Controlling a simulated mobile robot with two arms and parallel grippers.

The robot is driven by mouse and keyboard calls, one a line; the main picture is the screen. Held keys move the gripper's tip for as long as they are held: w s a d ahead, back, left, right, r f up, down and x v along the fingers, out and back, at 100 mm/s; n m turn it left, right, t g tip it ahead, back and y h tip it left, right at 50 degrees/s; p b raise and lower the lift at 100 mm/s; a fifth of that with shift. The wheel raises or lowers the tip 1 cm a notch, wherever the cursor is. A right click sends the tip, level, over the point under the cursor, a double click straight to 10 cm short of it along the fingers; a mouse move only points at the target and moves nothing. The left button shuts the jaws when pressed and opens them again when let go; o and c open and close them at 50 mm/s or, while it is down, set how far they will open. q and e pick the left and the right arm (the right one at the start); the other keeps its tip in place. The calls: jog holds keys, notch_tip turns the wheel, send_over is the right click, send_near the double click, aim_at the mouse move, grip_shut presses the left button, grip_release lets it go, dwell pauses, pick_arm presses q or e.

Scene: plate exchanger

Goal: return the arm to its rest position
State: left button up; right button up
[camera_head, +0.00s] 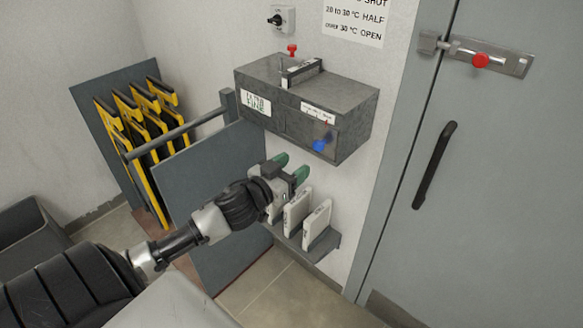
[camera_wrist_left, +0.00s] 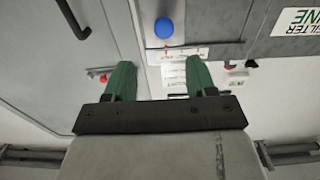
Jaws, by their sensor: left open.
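My left arm comes in from the lower left in the head view. Its gripper (camera_head: 290,170) has green fingertips and is held in front of the wall, below the grey filter box (camera_head: 300,105) and above a small shelf with white plates. The gripper is open, with nothing between its fingers. In the left wrist view the two green fingers (camera_wrist_left: 155,82) stand apart, and the blue knob (camera_wrist_left: 164,28) shows beyond them. The blue knob (camera_head: 319,145) is on the box's front in the head view. My right gripper is not in view.
White plates (camera_head: 316,222) stand on the shelf (camera_head: 322,246) just below the gripper. A grey panel (camera_head: 205,180) and a rack of yellow-black frames (camera_head: 140,125) are at left. A grey door (camera_head: 490,190) with a black handle (camera_head: 434,165) is at right. Floor is open below.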

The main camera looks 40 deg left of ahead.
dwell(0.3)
pick_arm(q)
jog(key=s+a+f+n+g+y, duration=0.1)
jog(key=s+a+f+g+y, duration=0.1)
jog(key=f, duration=0.9)
jog(key=s+a+f+g+y, duration=0.1)
jog(key=a+f+g, duration=0.15)
jog(key=f, duration=0.85)
jog(key=s+d+f+g, duration=0.1)
jog(key=s+f+g, duration=0.1)
jog(key=s+f, duration=0.45)
jog(key=s+d+f+g, duration=0.1)
jog(key=s+f+g, duration=0.2)
jog(key=f, duration=0.7)
jog(key=s+d+f+g, duration=0.2)
jog(key=s+d+f, duration=0.2)
jog(key=s, duration=0.6)
jog(key=s+d+f+m+g+h+b, duration=0.1)
jog(key=s+d+f+g, duration=0.2)
jog(key=s+d+f, duration=0.2)
jog(key=s+d+f+m+g, duration=0.1)
jog(key=s+d+f, duration=0.3)
jog(key=s+f, duration=0.6)
jog(key=s+g, duration=0.1)
jog(key=s, duration=0.4)
jog(key=shift+s+d, duration=0.15)
jog(key=shift+d, duration=0.2)
jog(key=shift+g, duration=0.25)
